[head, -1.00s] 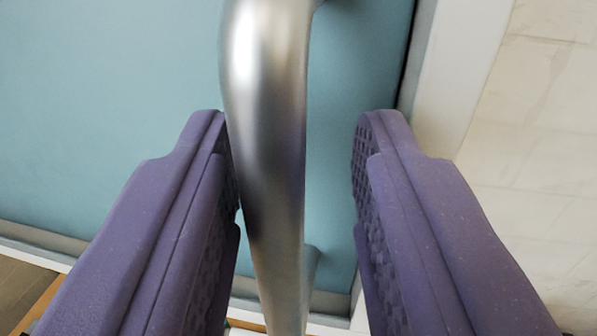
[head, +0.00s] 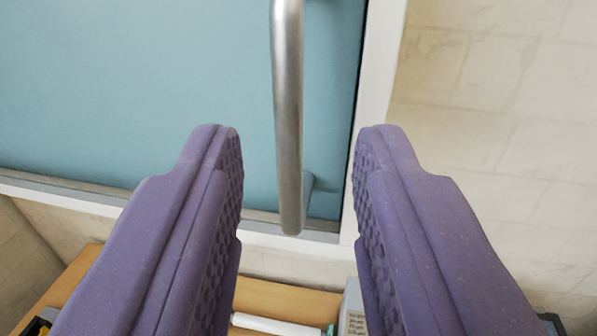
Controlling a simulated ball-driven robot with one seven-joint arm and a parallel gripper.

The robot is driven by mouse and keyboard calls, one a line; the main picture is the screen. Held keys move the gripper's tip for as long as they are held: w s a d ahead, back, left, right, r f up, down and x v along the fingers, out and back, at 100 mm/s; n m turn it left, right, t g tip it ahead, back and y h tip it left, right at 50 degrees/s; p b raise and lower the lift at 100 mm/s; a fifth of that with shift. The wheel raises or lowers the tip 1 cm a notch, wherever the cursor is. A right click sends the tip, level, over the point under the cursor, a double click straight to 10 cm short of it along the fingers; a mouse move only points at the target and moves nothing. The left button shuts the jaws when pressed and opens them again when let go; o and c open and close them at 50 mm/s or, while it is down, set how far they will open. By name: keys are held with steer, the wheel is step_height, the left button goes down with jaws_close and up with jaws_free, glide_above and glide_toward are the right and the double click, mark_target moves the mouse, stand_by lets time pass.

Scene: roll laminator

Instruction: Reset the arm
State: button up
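My gripper (head: 297,170) shows in the head view with its two purple, textured fingers wide apart. It is open and holds nothing. A brushed metal bar handle (head: 288,110) stands upright on a teal panel (head: 140,90). The handle shows in the gap between the fingers and looks farther off than the fingertips. No finger touches it. The handle's lower end and mount show above the panel's bottom edge.
A white frame (head: 377,90) borders the panel, with a pale tiled wall (head: 500,110) to the right. Below is a wooden surface (head: 285,296) with a white roll (head: 278,326), a grey box with a written label (head: 356,312) and other partly hidden items.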

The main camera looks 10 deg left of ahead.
steer(key=a+f+g+b, duration=0.2)
steer(key=a+f+b, duration=0.8)
steer(key=a, duration=0.4)
steer(key=s+a+f+h+b, duration=0.2)
steer(key=s+a+f+b, duration=0.4)
steer(key=a+f+b, duration=0.3)
steer(key=s+a+f+m+b, duration=0.1)
steer(key=s+a+f+b, duration=0.2)
steer(key=s+f+b, duration=0.2)
steer(key=s+f, duration=0.3)
steer(key=s, duration=0.2)
steer(key=shift+a+f+m+h, duration=0.3)
steer(key=shift+f+m+h, duration=0.1)
